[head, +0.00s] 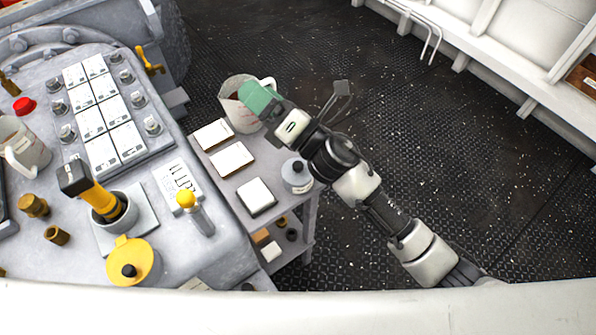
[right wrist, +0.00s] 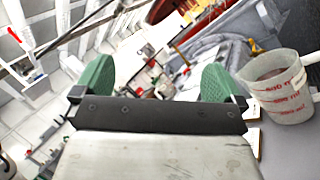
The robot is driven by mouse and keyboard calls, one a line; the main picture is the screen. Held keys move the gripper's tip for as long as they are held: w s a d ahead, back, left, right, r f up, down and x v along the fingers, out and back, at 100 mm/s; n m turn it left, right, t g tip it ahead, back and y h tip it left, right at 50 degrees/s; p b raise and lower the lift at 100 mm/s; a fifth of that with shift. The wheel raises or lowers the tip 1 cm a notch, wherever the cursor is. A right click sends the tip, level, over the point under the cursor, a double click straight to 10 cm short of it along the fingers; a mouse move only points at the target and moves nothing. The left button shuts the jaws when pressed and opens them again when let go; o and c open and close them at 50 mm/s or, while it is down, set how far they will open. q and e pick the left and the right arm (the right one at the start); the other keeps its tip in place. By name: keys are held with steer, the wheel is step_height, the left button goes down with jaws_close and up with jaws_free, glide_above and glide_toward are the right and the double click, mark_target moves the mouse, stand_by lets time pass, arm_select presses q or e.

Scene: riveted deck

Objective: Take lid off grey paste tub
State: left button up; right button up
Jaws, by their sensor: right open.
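A small grey tub (head: 297,178) with a dark knob on its lid stands at the right edge of the low grey side table, and I take it for the paste tub. The lid is on it. My right arm passes close beside it and may hide part of it. My right gripper (head: 260,98) is past the tub, at the far end of the side table, over or beside a clear measuring jug (head: 238,114). Its green fingers are wide apart and empty in the right wrist view (right wrist: 157,85). My left gripper is not seen.
The jug also shows in the right wrist view (right wrist: 277,88). Several pale blocks lie on the side table (head: 222,184). The large grey console at left carries a yellow-lidded pot (head: 132,262), a yellow-handled tool and brass fittings. Dark deck to the right is open.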

steer(key=s+a+n+g+y, duration=0.1)
steer(key=s+a+n+g, duration=0.3)
steer(key=n+g, duration=0.45)
steer(key=s+a+n+g, duration=0.3)
steer(key=n+g, duration=0.3)
steer(key=n, duration=0.6)
steer(key=n+t+h+b, duration=0.2)
steer(key=n+h+b, duration=0.1)
steer(key=n+h, duration=1.55)
glide_above(298, 165)
steer(key=shift+m+h, duration=0.35)
steer(key=shift+m, duration=0.15)
step_height(298, 165, down, 9)
steer(key=shift+w+a+f, duration=0.1)
steer(key=shift+w+f, duration=0.05)
step_height(298, 165, down, 4)
steer(key=shift+f+p, duration=0.25)
steer(key=shift+p, duration=0.15)
step_height(298, 165, down, 5)
steer(key=shift+r+p, duration=0.1)
steer(key=shift+p, duration=0.4)
steer(key=shift+f, duration=0.5)
steer(key=c, duration=0.8)
